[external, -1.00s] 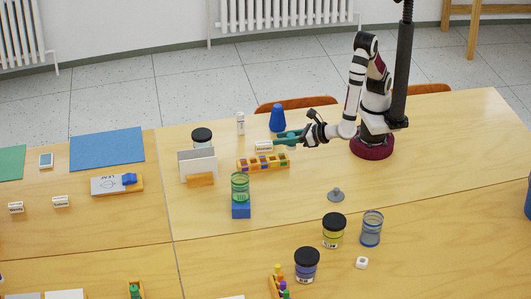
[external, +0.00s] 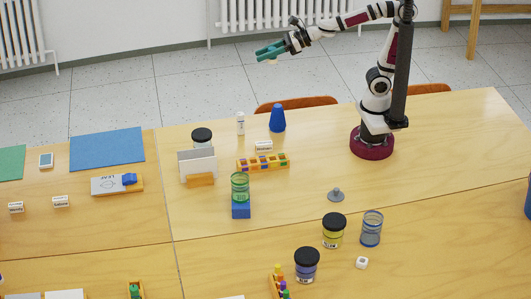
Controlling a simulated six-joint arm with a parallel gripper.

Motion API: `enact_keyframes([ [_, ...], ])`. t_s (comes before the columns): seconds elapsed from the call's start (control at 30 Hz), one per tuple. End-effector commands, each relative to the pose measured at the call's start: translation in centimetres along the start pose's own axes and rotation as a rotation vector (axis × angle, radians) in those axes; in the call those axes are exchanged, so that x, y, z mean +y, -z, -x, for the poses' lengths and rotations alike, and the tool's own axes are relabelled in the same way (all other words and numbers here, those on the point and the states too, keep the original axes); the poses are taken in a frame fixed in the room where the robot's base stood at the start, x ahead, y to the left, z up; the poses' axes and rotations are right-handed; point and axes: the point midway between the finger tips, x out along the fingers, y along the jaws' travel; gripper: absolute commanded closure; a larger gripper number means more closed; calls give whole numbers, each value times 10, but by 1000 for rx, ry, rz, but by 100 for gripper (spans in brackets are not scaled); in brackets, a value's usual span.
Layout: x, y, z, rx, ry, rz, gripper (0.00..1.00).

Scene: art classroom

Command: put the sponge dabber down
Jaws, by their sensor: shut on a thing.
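My gripper (external: 267,52) is high in the air at the top centre of the external view, out past the far edge of the table and above the floor. Its teal fingers point left and are shut on the sponge dabber, which is too small and too close in colour to the fingers to make out clearly. The wooden table (external: 420,150) lies well below, with nothing touching my gripper.
A blue cone (external: 277,120) and white bottle (external: 241,124) stand near the far edge. A tray of coloured blocks (external: 263,163), green jar (external: 240,186), grey knobbed disc (external: 336,195) and black-lidded jars (external: 334,231) stand nearer.

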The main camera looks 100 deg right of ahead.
Motion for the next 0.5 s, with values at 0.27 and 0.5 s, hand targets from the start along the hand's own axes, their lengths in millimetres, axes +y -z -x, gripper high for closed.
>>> enact_keyframes([
  [0.27,2,-14,-52,-1,-156,50,100],
  [0.5,46,-28,-146,-11,-245,83,100],
])
